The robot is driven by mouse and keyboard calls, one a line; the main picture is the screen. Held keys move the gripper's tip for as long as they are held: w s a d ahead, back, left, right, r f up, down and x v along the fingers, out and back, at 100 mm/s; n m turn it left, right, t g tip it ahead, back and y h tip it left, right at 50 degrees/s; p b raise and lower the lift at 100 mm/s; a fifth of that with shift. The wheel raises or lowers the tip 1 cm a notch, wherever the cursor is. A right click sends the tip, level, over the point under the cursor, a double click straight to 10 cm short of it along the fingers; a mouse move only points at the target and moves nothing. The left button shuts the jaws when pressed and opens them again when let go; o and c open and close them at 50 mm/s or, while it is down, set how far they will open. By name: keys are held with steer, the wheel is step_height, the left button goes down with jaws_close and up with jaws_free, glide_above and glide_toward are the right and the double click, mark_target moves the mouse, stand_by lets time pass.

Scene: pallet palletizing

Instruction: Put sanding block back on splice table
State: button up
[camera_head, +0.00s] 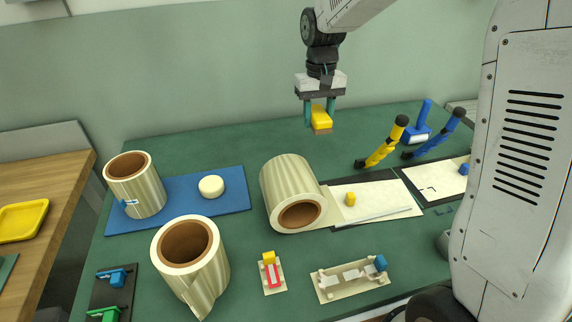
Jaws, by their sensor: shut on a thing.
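My gripper (321,110) hangs at the top middle, above the back part of the green table. It is shut on the sanding block (321,121), a yellow block with a tan underside. The block is held in the air between the two teal fingers, apart from the tabletop. The splice table (245,255) appears to be the green-topped table below, though I cannot confirm its name from the picture.
Upright striped rolls (191,265) and (134,185) stand at left, with a tilted roll (285,190) in the middle. A blue mat (170,218) holds a cream disc (211,186). Yellow (383,150) and blue (435,135) tools stand right. The back middle is clear.

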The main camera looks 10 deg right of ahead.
glide_above(311, 160)
step_height(311, 160, down, 5)
steer(key=shift+d+f, duration=0.1)
steer(key=shift+f, duration=0.05)
steer(key=shift+w+f, duration=0.1)
steer(key=shift+f, duration=2.25)
steer(key=shift+f, duration=0.1)
steer(key=shift+f, duration=0.5)
steer(key=o, duration=1.1)
